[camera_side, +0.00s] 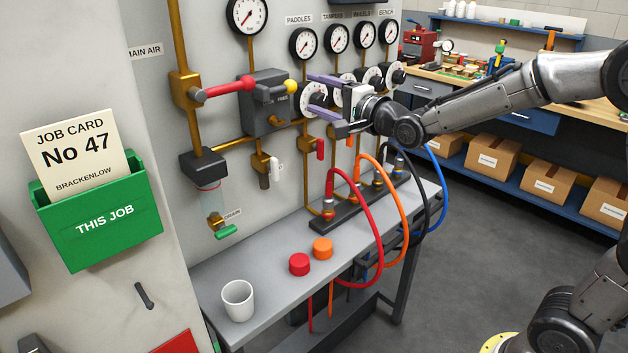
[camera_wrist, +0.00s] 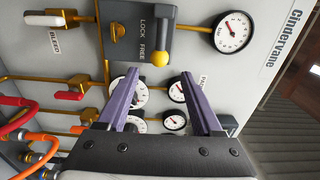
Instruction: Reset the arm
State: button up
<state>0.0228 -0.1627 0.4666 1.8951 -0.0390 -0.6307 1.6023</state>
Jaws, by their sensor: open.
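My gripper (camera_side: 316,97) is in front of the wall panel (camera_side: 222,55), with my arm reaching in from the right. Its two purple fingers are spread apart and nothing is between them; they also show in the wrist view (camera_wrist: 160,75). A grey lock/free box (camera_side: 265,105) is just left of the fingers. Its lever with a yellow knob (camera_side: 290,87) shows beyond the fingertips in the wrist view (camera_wrist: 159,59). I cannot tell the exact gap between knob and fingers. The fingers partly hide the white dials behind them.
Gauges and brass pipes cover the panel, with a red-handled lever (camera_side: 230,87) at left. Below, a grey bench (camera_side: 265,275) holds a white cup (camera_side: 238,300), a red cap (camera_side: 299,264), an orange cap (camera_side: 322,248) and looping hoses (camera_side: 381,245). Open floor lies at right.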

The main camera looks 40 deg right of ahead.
jog(key=s+r+n, duration=0.2)
jog(key=s+r, duration=0.5)
jog(key=s, duration=0.4)
jog(key=s+f+n+g, duration=0.6)
jog(key=s+f+n, duration=0.2)
jog(key=s+f, duration=0.2)
jog(key=s+f+n+g, duration=0.6)
jog(key=s+f+n, duration=0.2)
jog(key=s, duration=0.7)
notch_tip(320, 180, down, 2)
jog(key=shift+a+f, duration=0.1)
jog(key=shift+a, duration=0.25)
jog(key=shift+s, duration=0.1)
